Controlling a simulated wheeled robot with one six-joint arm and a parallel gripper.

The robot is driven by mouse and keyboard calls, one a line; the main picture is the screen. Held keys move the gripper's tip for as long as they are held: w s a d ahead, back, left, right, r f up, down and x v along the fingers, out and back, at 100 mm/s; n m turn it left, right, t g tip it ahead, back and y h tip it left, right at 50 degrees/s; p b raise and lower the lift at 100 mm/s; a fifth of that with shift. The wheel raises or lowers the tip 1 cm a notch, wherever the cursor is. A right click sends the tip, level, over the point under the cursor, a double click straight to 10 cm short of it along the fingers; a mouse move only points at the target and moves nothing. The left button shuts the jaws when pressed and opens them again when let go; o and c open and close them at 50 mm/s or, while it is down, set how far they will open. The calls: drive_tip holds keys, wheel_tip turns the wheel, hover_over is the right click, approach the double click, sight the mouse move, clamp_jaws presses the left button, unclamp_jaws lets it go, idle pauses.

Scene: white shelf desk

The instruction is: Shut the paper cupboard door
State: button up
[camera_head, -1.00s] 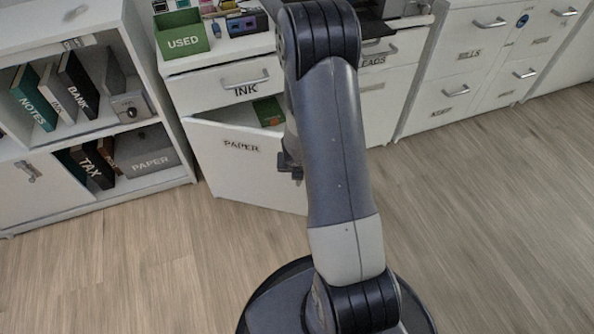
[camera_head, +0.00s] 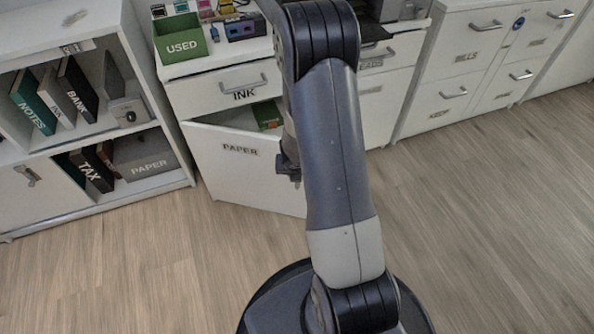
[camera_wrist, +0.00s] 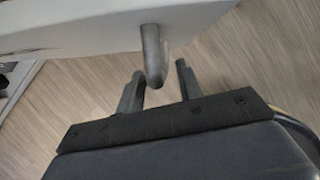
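The white paper cupboard door (camera_head: 240,165), marked PAPER, stands swung open below the INK drawer in the head view. A green thing (camera_head: 268,114) shows inside behind its top edge. In the wrist view, the door (camera_wrist: 90,28) spans the top, and its grey handle (camera_wrist: 153,58) sticks out towards my gripper. My gripper (camera_wrist: 158,84) is open, its two dark fingers apart, with the handle's end at or just before the gap between them. I cannot tell whether they touch it. In the head view my gripper is mostly hidden behind my arm, close to the door's right part.
A white shelf unit (camera_head: 163,185) with binders and a PAPER box stands left. The INK drawer (camera_head: 222,92) is shut above the door; a green USED bin (camera_head: 180,38) stands on top. White drawer cabinets stand right. The wooden floor (camera_head: 480,220) is clear.

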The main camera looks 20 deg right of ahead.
drive_tip(key=p+v, duration=0.5)
drive_tip(key=v, duration=0.4)
drive_tip(key=shift+r, duration=0.25)
drive_tip(key=b+x, duration=0.6)
drive_tip(key=x, duration=0.5)
drive_tip(key=shift+s+f+b, duration=0.1)
drive_tip(key=shift+f+b, duration=0.05)
drive_tip(key=shift+b, duration=0.25)
drive_tip(key=shift+s+a+r, duration=0.15)
drive_tip(key=shift+r, duration=0.05)
